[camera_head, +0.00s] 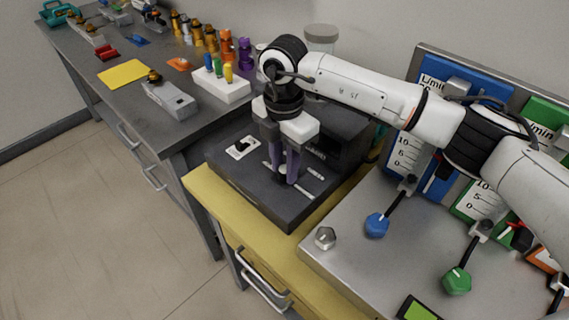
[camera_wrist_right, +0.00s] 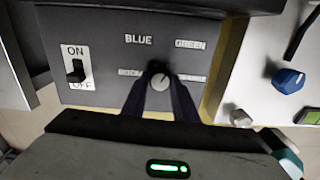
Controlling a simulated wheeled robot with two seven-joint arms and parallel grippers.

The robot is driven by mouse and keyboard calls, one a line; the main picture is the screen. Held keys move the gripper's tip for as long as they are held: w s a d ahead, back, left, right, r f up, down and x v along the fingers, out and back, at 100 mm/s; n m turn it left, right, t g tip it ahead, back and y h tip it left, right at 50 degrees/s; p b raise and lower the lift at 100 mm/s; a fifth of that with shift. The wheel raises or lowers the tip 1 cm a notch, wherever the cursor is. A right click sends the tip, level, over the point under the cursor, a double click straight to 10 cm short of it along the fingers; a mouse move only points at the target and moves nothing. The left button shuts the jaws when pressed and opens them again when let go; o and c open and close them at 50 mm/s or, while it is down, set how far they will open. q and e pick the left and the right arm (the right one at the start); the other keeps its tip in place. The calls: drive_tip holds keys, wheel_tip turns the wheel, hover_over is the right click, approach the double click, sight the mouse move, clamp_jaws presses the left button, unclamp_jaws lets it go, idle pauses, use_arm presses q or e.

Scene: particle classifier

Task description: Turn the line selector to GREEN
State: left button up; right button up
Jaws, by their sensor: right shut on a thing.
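The line selector is a small round knob (camera_wrist_right: 160,79) on a dark grey box (camera_head: 236,174). In the right wrist view, labels surround it: BLUE (camera_wrist_right: 139,39) at upper left, GREEN (camera_wrist_right: 190,44) at upper right, and two partly hidden lower ones. A light mark on the knob seems to slant toward the upper right, on the GREEN side; its exact aim is hard to tell. My right gripper (camera_head: 292,178) points down at the box, its dark fingers shut on the knob. In the head view the fingers hide the knob. My left gripper is not in view.
An ON/OFF switch (camera_wrist_right: 75,70) sits left of the knob on the same box. To the right is a metal panel (camera_head: 340,262) with a blue knob (camera_head: 376,225), a green knob (camera_head: 457,280) and a grey knob (camera_head: 325,237). A cluttered grey bench (camera_head: 75,55) stands at left.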

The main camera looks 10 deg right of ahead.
drive_tip(key=o, duration=1.1)
drive_tip(key=shift+c, duration=0.2)
drive_tip(key=shift+r, duration=0.15)
wheel_tip(320, 180, up, 10)
drive_tip(key=b, duration=0.1)
